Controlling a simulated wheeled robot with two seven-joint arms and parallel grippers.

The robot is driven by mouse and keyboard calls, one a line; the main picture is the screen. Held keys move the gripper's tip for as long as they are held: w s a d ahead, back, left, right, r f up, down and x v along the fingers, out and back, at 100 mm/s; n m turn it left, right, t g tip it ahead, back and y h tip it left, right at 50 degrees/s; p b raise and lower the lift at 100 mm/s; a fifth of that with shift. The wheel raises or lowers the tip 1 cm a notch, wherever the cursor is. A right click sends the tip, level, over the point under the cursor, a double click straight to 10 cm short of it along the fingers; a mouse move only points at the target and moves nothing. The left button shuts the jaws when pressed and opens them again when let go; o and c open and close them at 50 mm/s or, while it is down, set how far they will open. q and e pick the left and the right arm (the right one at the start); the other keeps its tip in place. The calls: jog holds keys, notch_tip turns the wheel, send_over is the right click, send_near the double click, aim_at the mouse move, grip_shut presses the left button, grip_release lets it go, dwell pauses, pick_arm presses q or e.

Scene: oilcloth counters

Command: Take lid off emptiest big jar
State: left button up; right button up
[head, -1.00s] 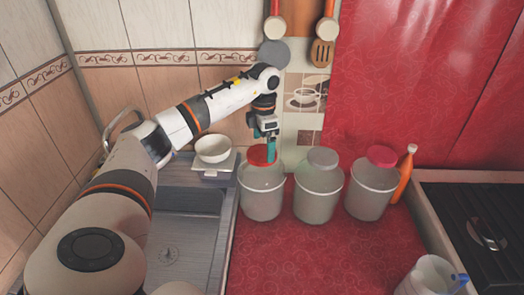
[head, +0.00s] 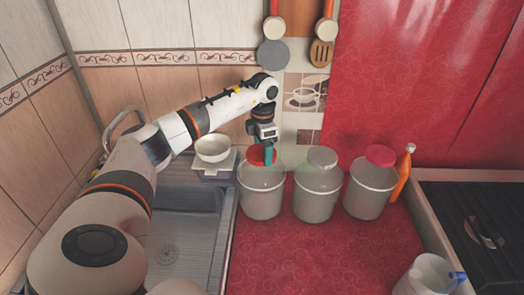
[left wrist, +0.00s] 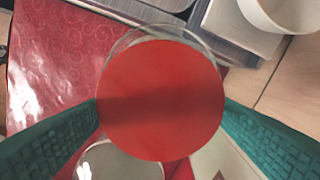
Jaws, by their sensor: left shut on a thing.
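Three big translucent jars stand in a row on the red counter: a left jar (head: 262,200), a middle jar (head: 317,200) and a right jar (head: 369,195). The left jar has a red lid (head: 256,156), the middle one a grey lid (head: 322,157), the right one a pinkish-red lid (head: 380,155). My left gripper (head: 267,158) is shut on the left jar's red lid, at the jar's top. In the left wrist view the red lid (left wrist: 160,100) lies between the teal fingers, with the clear jar showing around its far edge. I cannot clearly compare fill levels. My right gripper is out of view.
A white bowl (head: 213,148) on a scale (head: 214,168) stands left of the jars, by the grey sink (head: 170,225). An orange bottle (head: 403,175) stands right of the jars. A jug (head: 428,275) and a stove (head: 480,220) are at right. The front counter is clear.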

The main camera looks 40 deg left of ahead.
aim_at(263, 152)
pick_arm(q)
notch_tip(263, 152, up, 13)
jog(key=p, duration=0.1)
jog(key=shift+p, duration=0.4)
dwell(0.6)
